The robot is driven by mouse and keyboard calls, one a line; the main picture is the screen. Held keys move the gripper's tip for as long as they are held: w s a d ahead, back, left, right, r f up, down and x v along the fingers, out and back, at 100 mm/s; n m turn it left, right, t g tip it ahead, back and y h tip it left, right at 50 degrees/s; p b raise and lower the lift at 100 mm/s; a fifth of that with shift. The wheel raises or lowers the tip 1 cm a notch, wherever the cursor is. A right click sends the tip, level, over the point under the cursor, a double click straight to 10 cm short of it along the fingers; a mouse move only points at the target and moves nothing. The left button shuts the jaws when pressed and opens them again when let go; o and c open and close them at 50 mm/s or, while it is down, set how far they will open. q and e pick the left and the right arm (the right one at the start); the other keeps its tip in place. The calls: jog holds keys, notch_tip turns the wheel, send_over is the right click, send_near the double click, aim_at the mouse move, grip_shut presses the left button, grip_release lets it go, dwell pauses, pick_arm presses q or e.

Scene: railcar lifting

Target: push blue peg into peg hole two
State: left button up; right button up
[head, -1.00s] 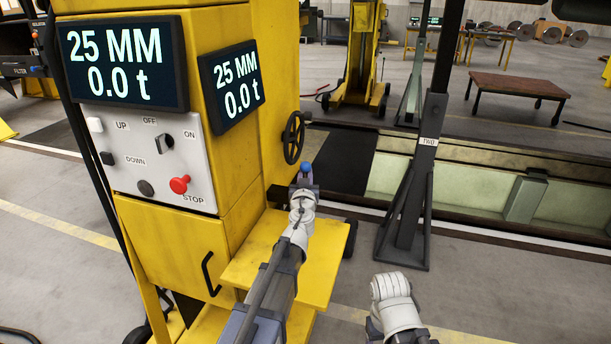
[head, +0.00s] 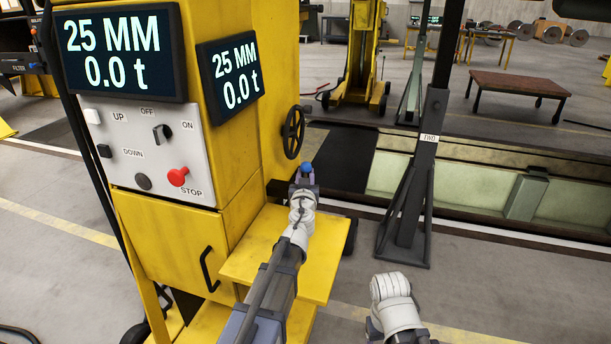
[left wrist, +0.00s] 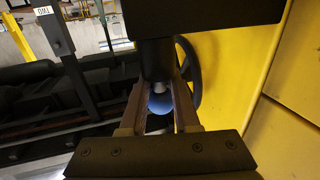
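The blue peg shows as a round blue knob (head: 306,168) at my left gripper's tip, beside the yellow lifting console. In the left wrist view the knob (left wrist: 160,103) lies between the two fingers of my left gripper (left wrist: 158,108), which appear closed about it. A short silver stem joins the knob to a dark cylinder (left wrist: 157,60); whether that is a socket or part of the peg I cannot tell. No hole opening shows. A black stand (head: 408,205) with a label "TWO" (head: 428,139) is to the right.
The yellow console (head: 200,195) reads 25 MM and 0.0 t; it carries a red stop button (head: 178,177) and a black handwheel (head: 293,132). A yellow shelf (head: 250,255) juts out under my left arm. The floor beyond the stand has a recessed track.

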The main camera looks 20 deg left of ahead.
pick_arm(q)
jog(key=o, duration=0.3)
jog(key=shift+o, duration=0.2)
jog(key=shift+s, duration=0.1)
jog(key=v, duration=0.7)
jog(key=shift+s, duration=0.3)
jog(key=shift+d, duration=0.1)
